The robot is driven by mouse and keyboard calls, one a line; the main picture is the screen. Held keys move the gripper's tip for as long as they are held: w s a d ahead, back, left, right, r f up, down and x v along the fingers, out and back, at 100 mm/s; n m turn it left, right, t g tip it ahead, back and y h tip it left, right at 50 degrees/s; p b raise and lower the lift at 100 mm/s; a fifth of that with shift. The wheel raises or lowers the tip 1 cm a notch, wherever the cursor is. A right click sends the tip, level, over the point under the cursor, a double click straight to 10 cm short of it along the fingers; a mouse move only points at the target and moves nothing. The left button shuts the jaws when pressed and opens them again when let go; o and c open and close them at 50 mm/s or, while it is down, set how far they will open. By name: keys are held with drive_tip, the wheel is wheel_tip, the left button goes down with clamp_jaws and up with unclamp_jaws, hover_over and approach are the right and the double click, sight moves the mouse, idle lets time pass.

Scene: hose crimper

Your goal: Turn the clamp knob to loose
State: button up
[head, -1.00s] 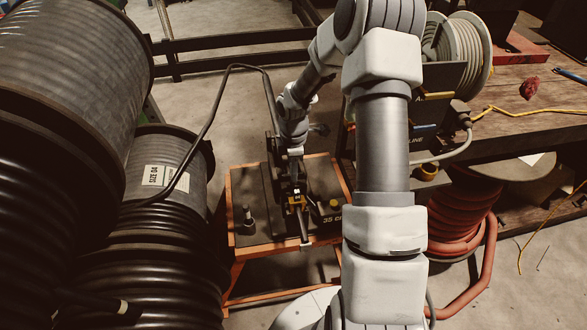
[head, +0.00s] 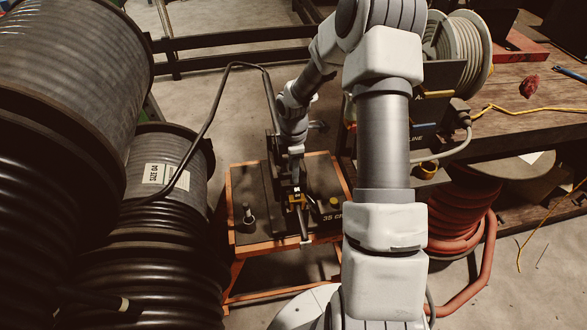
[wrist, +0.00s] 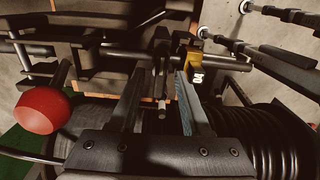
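The crimper machine, a dark base plate (head: 328,217) with dark blocks and rods, sits on an orange-framed stand (head: 231,199). My gripper (head: 297,190) points down at its middle, beside a small yellow part (head: 299,202). In the wrist view my gripper (wrist: 168,62) has its two dark fingers apart, with dark machine parts and a small grey pin (wrist: 162,112) showing between them. The yellow part (wrist: 193,62) is near the right fingertip. A red ball on a rod (wrist: 43,109) is at the left. I cannot tell which part is the clamp knob, or whether the fingertips touch anything.
A wooden bench (head: 515,120) and a red hose coil (head: 455,225) stand at the right. A yellow round cap (head: 334,202) sits on the base plate.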

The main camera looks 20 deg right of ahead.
wheel_tip(320, 180, up, 18)
drive_tip(key=p, duration=0.1)
drive_tip(key=shift+f, duration=0.25)
idle(0.5)
